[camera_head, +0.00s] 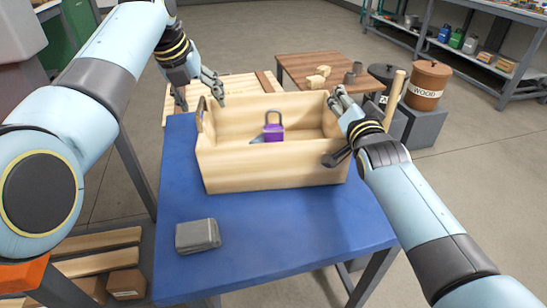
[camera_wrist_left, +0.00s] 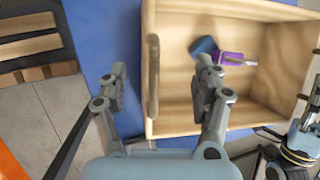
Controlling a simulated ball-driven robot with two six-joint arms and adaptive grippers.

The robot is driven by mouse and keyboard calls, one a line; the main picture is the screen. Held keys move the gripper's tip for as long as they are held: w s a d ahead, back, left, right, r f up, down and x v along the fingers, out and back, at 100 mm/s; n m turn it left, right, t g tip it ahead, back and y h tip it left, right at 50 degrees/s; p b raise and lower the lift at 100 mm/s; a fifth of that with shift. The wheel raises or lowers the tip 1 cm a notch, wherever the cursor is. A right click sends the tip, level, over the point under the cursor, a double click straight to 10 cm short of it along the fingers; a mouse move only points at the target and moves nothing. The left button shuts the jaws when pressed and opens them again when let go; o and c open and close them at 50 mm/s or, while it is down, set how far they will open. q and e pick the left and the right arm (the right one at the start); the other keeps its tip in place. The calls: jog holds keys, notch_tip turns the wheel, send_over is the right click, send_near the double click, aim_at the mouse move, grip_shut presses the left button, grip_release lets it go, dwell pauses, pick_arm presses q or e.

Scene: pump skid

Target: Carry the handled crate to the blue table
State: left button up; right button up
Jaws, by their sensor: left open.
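The light wooden handled crate (camera_head: 272,172) stands upright on the blue table (camera_head: 278,235). Its left handle (camera_wrist_left: 152,80) rises above the end wall. A purple padlock (camera_head: 273,130) and a small blue-grey item (camera_wrist_left: 203,48) lie inside the crate. My left gripper (camera_head: 198,92) is open above the crate's left end; in the left wrist view its fingers (camera_wrist_left: 162,72) lie either side of the handle, apart from it. My right gripper (camera_head: 338,130) is at the crate's right end with its fingers spread; contact with the handle there is hidden.
A grey metal block (camera_head: 197,236) lies on the table's front left. Behind stand a wooden pallet (camera_head: 225,88), a brown table (camera_head: 318,66) with small items and a brown WOOD bin (camera_head: 428,84). Planks (camera_head: 98,238) lie at lower left. The table's front is mostly clear.

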pick_arm(q)
jog(key=v, duration=1)
jog(key=shift+r, duration=0.2)
pick_arm(e)
jog(key=shift+r, duration=0.15)
pick_arm(q)
jog(key=shift+s+a, duration=0.1)
pick_arm(e)
jog(key=shift+o, duration=0.6)
jog(key=o, duration=0.7)
jog(key=shift+s+d, duration=0.15)
jog(key=shift+s, duration=1.75)
jog(key=shift+s+d, duration=0.1)
jog(key=shift+s, duration=1.75)
